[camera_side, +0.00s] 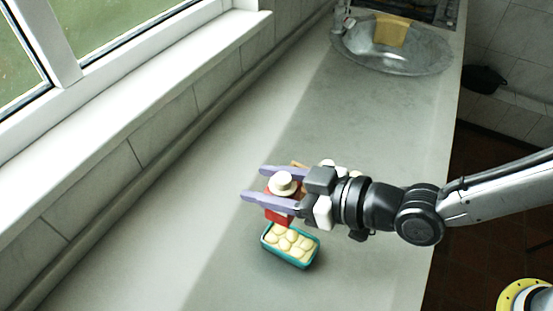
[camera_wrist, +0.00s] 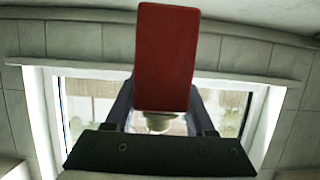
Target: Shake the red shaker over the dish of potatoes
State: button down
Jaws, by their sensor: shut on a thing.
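The red shaker (camera_side: 279,214) with its cream top is between the two purple fingers of my gripper (camera_side: 268,184) in the side view. My gripper is shut on it. In the wrist view the red body of the shaker (camera_wrist: 167,55) fills the upper middle, with its pale top low between the fingers (camera_wrist: 158,105). The teal dish of potatoes (camera_side: 291,258) stands on the counter just below the shaker in the side picture. Several pale potatoes (camera_side: 289,240) lie in it. The exact height of the shaker above the counter cannot be told.
A grey counter (camera_side: 200,230) runs along a tiled wall and a window. A metal sink (camera_side: 392,60) with a yellow cloth (camera_side: 390,30) is at the far end. Small white and brown things behind my gripper are mostly hidden. The counter left of the dish is clear.

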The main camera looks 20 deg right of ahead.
notch_tip(320, 180, down, 2)
jog(key=m+g+y, duration=0.2)
jog(key=m+y, duration=0.3)
jog(key=m, duration=0.6)
send_over(265, 236)
notch_tip(265, 236, down, 5)
jog(key=shift+d+r, duration=0.1)
jog(key=m, duration=0.2)
jog(key=f+m+y, duration=0.1)
jog(key=m, duration=0.1)
jog(key=m+y, duration=0.1)
jog(key=shift+f+m, duration=0.25)
jog(key=shift+m, duration=0.15)
